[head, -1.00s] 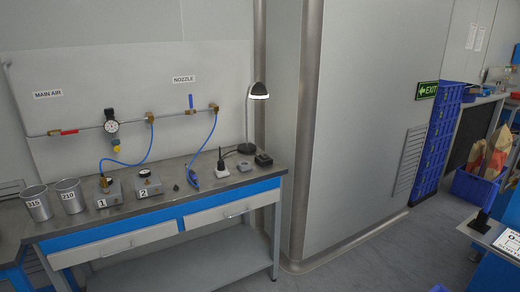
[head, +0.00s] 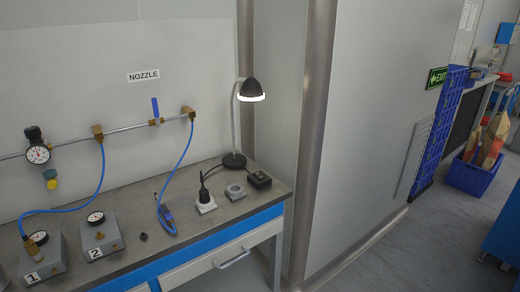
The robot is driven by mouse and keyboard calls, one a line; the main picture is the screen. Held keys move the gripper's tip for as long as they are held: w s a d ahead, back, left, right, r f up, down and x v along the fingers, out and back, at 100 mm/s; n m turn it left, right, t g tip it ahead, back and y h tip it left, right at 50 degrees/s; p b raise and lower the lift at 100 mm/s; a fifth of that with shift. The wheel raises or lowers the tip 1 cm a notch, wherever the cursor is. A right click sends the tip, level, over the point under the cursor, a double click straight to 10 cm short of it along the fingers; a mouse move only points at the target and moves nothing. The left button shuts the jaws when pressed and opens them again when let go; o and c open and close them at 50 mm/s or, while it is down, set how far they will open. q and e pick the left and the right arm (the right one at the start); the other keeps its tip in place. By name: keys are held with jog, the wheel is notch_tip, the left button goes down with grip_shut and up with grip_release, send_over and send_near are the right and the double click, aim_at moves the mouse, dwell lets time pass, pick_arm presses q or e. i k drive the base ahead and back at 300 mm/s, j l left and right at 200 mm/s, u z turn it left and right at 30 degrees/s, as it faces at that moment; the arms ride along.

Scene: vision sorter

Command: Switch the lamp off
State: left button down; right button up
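The desk lamp (head: 251,90) stands at the right end of the workbench, close to the wall corner. It has a black shade, a thin curved stem and a round dark base (head: 233,161). Its underside shows a bright white ring, so it looks lit. A black cord runs from near the base to a black plug in a white socket block (head: 205,203). A small grey round-topped device (head: 235,192) and a black box (head: 258,180) lie just right of the socket block. Neither of my grippers is in view.
The bench top (head: 190,227) also carries boxes marked 1 (head: 42,262) and 2 (head: 100,238), each with a gauge, and a blue air nozzle (head: 166,216). A metal corner post (head: 318,130) stands right of the bench.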

aim_at(260, 177)
jog(key=i+j+z, duration=0.1)
jog(key=i+j, duration=0.25)
jog(key=i, duration=0.15)
jog(key=i+j+z, duration=0.15)
jog(key=i+j, duration=0.2)
jog(key=i, duration=0.15)
